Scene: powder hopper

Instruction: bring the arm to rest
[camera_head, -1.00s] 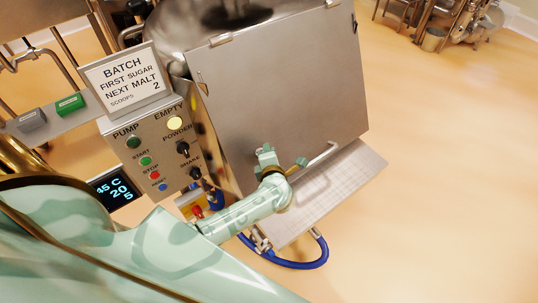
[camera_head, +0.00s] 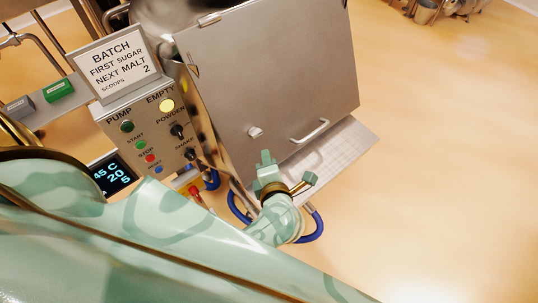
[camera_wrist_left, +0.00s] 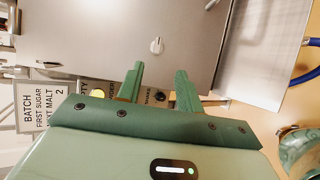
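My left gripper (camera_head: 288,169) is open and empty in the head view, below the steel front panel of the hopper (camera_head: 265,75). Its fingers point up toward the panel, which carries a small light knob (camera_head: 255,132) and a bar handle (camera_head: 310,131). The fingers look apart from both. In the left wrist view the open fingers (camera_wrist_left: 160,70) have nothing between them, and the knob (camera_wrist_left: 156,45) shows beyond them on the panel.
The control box (camera_head: 150,125), with a lit yellow EMPTY lamp (camera_head: 167,106), and the batch sign (camera_head: 118,66) stand left of the panel. A blue hose (camera_head: 317,226) loops under the steel ledge (camera_head: 340,150).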

